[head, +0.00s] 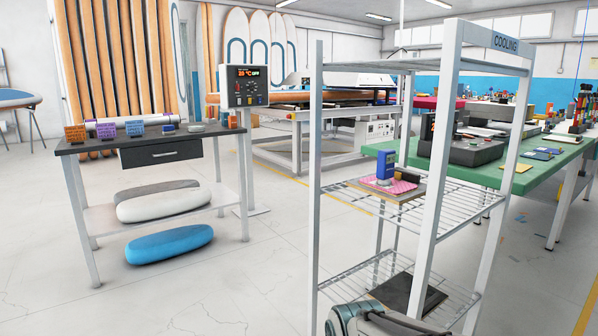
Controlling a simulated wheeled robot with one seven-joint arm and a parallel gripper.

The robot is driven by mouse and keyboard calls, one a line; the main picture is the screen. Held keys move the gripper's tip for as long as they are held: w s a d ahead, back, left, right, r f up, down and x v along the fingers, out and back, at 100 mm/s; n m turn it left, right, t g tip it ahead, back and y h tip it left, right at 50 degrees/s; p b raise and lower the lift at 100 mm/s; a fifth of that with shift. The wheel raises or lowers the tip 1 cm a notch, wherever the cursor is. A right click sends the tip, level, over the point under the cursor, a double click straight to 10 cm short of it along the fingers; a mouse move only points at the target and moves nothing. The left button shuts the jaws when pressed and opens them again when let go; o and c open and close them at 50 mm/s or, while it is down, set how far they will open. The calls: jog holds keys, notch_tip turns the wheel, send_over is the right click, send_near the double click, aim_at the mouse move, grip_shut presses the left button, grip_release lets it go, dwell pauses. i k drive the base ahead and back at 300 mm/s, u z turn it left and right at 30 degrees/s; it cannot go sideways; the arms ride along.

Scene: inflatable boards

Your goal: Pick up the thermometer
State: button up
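A small blue upright device (384,166) with a pale face stands on the middle shelf of the white wire rack marked COOLING (453,60). It may be the thermometer, but it is too small to tell for sure. It stands on a pink patterned pad (404,186) on a flat board. A rounded grey part of my own arm shows at the bottom edge, in front of the rack's lowest shelf. My gripper's fingers are not in view.
The rack's posts (316,180) flank the shelves. A dark flat slab (408,293) lies on the lowest shelf. A green-topped table (545,165) with a dark machine stands behind right. A dark-topped bench (110,143) stands left. Floor between bench and rack is clear.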

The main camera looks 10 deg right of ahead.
aim_at(386, 162)
jog(key=u, duration=1.25)
jog(key=i, duration=1)
jog(key=z, duration=1.4)
